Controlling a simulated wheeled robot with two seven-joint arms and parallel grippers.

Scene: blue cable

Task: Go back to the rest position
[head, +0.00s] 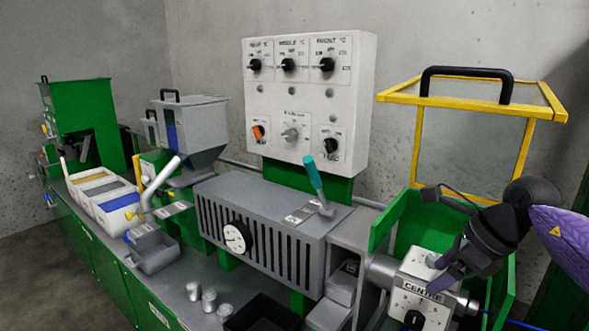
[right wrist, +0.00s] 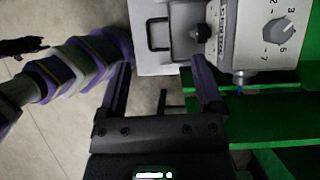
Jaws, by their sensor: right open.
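My right gripper (head: 450,258) reaches in from the right in the head view, beside and partly in front of the white block marked CENTRE (head: 420,300). In the right wrist view its two purple fingers (right wrist: 160,78) stand apart with nothing between them. The block with its numbered dial (right wrist: 277,32) is to the right of the fingers there. A blue cable (head: 510,322) shows at the lower right of the head view. My left gripper does not show in the head view.
A yellow-framed clear guard (head: 472,150) stands raised behind the gripper. Green side walls (head: 398,222) surround the block. A white control box (head: 308,100), a grey slotted housing (head: 270,232), a black bin (head: 262,312) and several small metal cups (head: 209,300) are to the left.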

